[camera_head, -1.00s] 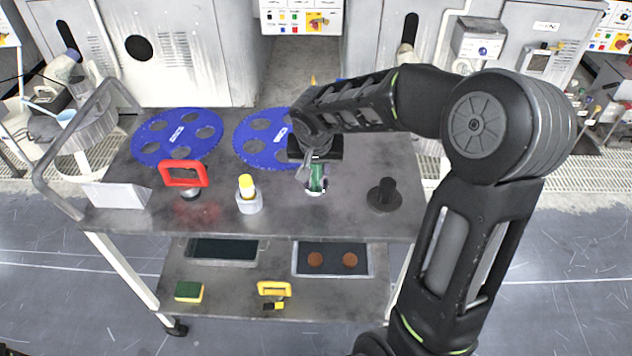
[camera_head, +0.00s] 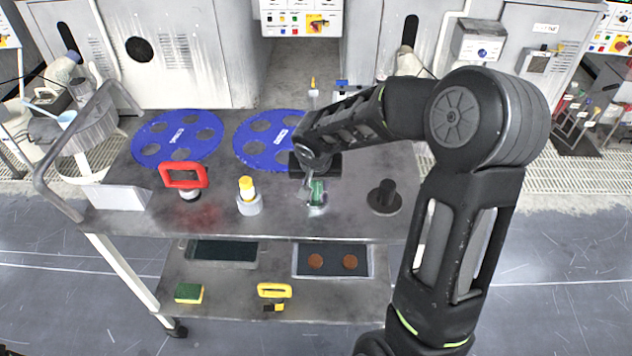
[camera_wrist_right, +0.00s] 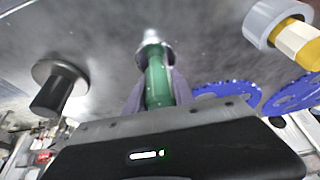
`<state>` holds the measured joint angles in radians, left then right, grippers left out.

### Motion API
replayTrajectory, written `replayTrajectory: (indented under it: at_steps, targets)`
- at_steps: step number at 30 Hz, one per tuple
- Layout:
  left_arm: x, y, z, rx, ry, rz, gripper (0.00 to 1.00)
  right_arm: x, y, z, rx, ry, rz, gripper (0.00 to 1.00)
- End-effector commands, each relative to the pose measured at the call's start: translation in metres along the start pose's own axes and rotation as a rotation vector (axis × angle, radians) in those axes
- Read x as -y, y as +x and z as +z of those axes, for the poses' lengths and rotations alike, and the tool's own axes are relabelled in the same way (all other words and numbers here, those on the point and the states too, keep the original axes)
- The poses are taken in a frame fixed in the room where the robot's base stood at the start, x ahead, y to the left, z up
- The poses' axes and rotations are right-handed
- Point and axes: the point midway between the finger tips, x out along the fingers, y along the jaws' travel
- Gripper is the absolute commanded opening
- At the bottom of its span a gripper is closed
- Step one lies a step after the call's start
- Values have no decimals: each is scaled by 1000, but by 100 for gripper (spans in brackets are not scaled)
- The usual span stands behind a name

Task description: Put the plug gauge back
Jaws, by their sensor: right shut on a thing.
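The plug gauge has a green handle (camera_head: 318,191) and a bright metal end, clear in the wrist view (camera_wrist_right: 157,82). My right gripper (camera_head: 311,188) is shut on the green handle, over the cart top between the yellow-capped piece and the black peg. In the wrist view the fingers (camera_wrist_right: 158,92) lie on both sides of the handle. The metal end points away from the gripper, toward the grey cart top. I cannot tell whether it touches the top. My left gripper is not in view.
The yellow-capped piece stands in a grey ring holder (camera_head: 250,205). A black peg on a round base (camera_head: 384,197) stands to the right. A red-handled tool (camera_head: 184,176), a white wedge block (camera_head: 118,196) and two blue discs (camera_head: 178,137) also occupy the cart top (camera_head: 225,222).

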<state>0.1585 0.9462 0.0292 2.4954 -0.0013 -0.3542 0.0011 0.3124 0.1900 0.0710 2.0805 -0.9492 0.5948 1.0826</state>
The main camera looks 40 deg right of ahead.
Motion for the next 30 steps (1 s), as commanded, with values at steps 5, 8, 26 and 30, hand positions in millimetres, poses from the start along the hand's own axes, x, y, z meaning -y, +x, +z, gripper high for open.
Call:
replayTrajectory:
  at_steps: [5,8,26,30]
  targets:
    - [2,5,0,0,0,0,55,1,2,0,-3,0,-1,0]
    - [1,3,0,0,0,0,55,0,2,1,0,0,0,36]
    - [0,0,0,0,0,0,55,0,-4,-1,-2,0,0,52]
    - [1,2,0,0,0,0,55,0,-23,-1,-4,1,-2,52]
